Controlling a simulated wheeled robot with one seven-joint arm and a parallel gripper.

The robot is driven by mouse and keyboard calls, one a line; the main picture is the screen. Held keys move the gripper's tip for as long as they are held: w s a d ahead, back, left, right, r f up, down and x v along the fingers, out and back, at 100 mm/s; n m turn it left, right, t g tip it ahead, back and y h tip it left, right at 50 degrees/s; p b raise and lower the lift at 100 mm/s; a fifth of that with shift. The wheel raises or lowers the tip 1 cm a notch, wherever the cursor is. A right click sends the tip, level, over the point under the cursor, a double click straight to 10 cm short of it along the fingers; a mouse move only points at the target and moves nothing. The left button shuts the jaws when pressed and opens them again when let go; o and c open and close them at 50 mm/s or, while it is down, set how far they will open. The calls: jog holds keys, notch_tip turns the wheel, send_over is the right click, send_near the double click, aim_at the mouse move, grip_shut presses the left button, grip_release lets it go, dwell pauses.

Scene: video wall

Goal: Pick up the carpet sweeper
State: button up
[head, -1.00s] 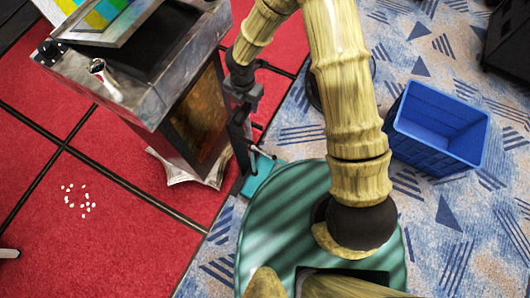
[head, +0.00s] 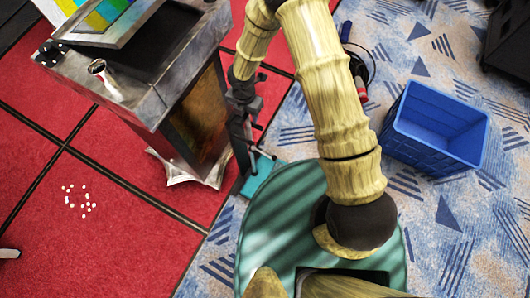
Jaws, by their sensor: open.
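The carpet sweeper appears to be the item with a flat teal head (head: 262,172) on the floor, beside the wooden stand. A dark upright part rises from its left end, close along the stand's side. My gripper (head: 258,138) is open and points down just above the teal head, beside that upright part. My arm and wrist hide much of the upper part. I cannot tell whether the fingers touch the sweeper or pass around it.
The stand (head: 150,75) carries a can (head: 101,73) and sits close left of my gripper. White scraps (head: 78,200) lie on the red carpet. A blue crate (head: 435,128) stands at right, with open patterned carpet around it. A dark round item (head: 362,65) lies behind my arm.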

grip_shut()
dwell(0.3)
jog(key=shift+r, duration=0.1)
notch_tip(320, 180, up, 10)
dwell(0.6)
dwell(0.5)
